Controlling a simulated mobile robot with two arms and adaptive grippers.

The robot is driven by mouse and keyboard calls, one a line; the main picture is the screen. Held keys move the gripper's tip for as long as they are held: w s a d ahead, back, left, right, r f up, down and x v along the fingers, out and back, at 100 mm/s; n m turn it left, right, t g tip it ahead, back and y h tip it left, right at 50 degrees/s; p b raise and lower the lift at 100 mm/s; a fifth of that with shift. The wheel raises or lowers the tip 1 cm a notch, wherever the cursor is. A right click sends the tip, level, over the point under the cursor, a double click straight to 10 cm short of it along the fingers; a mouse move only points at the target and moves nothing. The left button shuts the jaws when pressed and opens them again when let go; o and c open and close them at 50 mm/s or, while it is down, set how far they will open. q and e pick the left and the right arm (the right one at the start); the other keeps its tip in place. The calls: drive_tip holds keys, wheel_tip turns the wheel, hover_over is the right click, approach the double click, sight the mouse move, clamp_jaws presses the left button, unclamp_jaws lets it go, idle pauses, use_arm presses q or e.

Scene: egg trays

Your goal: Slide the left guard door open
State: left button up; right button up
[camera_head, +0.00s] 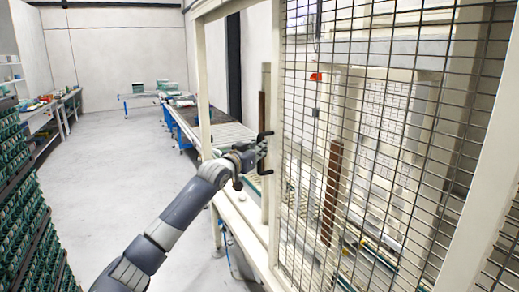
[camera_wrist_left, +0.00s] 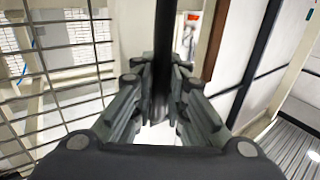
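The guard door is a cream-framed panel of dark wire mesh (camera_head: 276,200) that fills the right half of the head view. A black bracket-shaped handle (camera_head: 268,134) stands out at its left edge. My left gripper (camera_head: 262,150) is at this handle, its arm reaching up from the bottom left. In the left wrist view the handle is a dark upright bar (camera_wrist_left: 166,40) between the two fingers (camera_wrist_left: 163,105), which look closed on it. The exact finger contact is partly hidden. The mesh (camera_wrist_left: 60,60) shows left of the bar. My right gripper is not in view.
An open gap in the cream frame (camera_head: 203,85) lies left of the door, with a roller conveyor (camera_head: 225,132) running behind it. Racks of green trays (camera_head: 25,200) stand at the far left. The grey floor (camera_head: 110,150) between them is clear.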

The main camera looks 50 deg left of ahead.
use_arm(q)
drive_tip(key=o, duration=0.4)
drive_tip(key=shift+r, duration=0.1)
drive_tip(key=shift+c, duration=0.2)
drive_tip(key=v, duration=1.2)
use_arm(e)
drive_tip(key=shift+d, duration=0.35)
